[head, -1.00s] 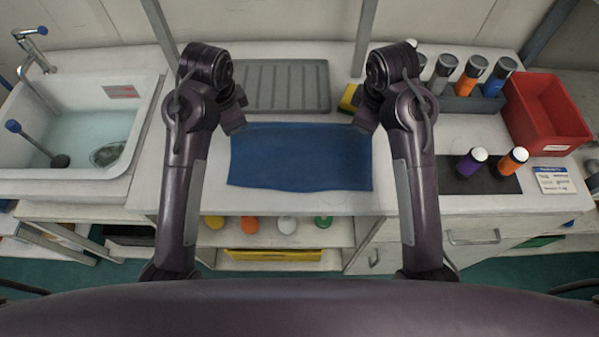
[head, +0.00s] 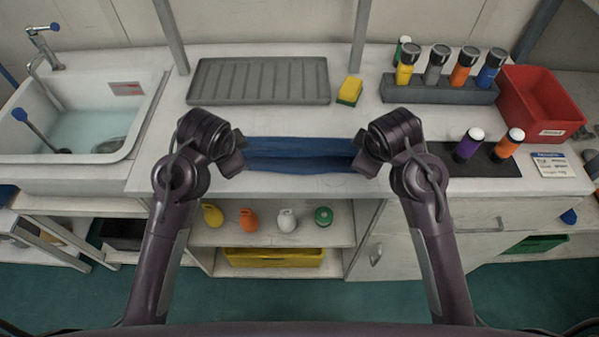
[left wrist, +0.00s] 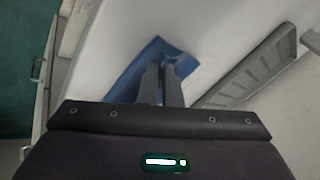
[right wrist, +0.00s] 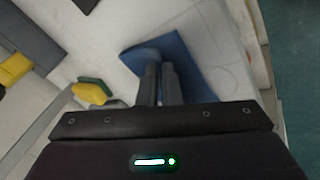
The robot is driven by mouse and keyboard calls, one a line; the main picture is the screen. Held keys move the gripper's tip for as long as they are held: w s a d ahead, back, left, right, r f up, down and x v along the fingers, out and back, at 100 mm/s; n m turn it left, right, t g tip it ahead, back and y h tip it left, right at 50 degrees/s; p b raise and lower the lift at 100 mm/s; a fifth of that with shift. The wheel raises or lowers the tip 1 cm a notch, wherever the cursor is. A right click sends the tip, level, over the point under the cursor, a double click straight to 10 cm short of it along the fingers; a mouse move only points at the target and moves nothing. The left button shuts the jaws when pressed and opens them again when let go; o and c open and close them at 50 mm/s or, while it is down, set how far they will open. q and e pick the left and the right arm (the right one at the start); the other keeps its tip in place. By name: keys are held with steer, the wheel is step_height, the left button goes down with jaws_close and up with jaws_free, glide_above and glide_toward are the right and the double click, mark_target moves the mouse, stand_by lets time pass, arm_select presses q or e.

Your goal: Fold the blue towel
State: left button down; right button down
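The blue towel (head: 300,162) lies on the white counter in front of the ribbed grey tray. In the head view it shows as a narrow band with a dark crease along its length, its far part drawn up over the near part. My left gripper (left wrist: 162,76) is shut on the towel at its left end; the towel also shows in the left wrist view (left wrist: 128,80). My right gripper (right wrist: 160,76) is shut on the towel at its right end, where the cloth (right wrist: 188,62) bends up at the fingertips. My wrists hide both towel ends in the head view.
The ribbed grey tray (head: 260,82) and a yellow sponge (head: 349,91) stand behind the towel. A sink (head: 85,118) is at left. A bottle rack (head: 440,92), a red bin (head: 538,104) and two bottles on a dark mat (head: 478,160) are at right.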

arm_select(q)
steer(key=shift+w+f, duration=0.3)
arm_select(e)
steer(key=shift+w+d+f, duration=0.15)
steer(key=shift+w+f, duration=0.1)
steer(key=shift+w, duration=0.1)
arm_select(q)
steer(key=c, duration=1.8)
jaws_free()
steer(key=shift+s+r, duration=0.15)
arm_select(e)
steer(key=c, duration=1.8)
jaws_free()
steer(key=shift+s+r, duration=0.15)
arm_select(q)
steer(key=o, duration=0.5)
arm_select(e)
steer(key=o, duration=0.5)
